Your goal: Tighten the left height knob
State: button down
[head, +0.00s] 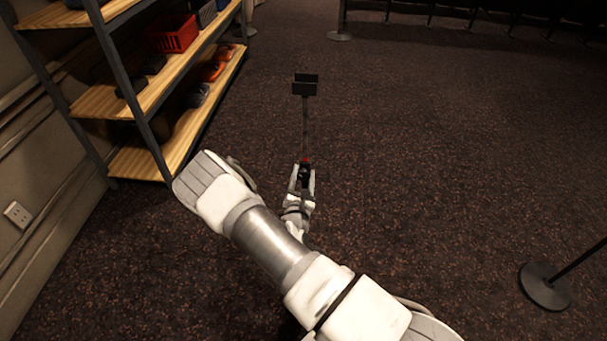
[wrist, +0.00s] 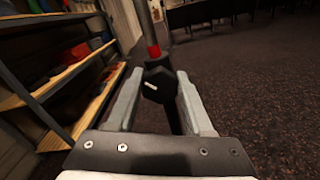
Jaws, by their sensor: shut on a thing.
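A thin upright stand has a grey pole (head: 305,130) with a small dark plate (head: 305,87) at its top. My gripper (head: 303,172) is at the knob, low on the pole. In the wrist view, my gripper (wrist: 160,78) has one pale finger on each side of the knob and is shut on it. The lower tube shows behind the knob, and the stand's foot is hidden.
A shelf unit (head: 125,100) with wooden boards, holding a red basket (head: 172,33) and other items, stands at the left along the wall. A round post base (head: 545,286) is at the lower right. The dark carpet around the stand is mostly clear.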

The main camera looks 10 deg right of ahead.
jog(key=shift+c, duration=1.5)
grip_release()
jog(key=shift+s, duration=0.1)
jog(key=p+v, duration=0.1)
jog(key=v, duration=1.6)
jog(key=shift+s, duration=0.15)
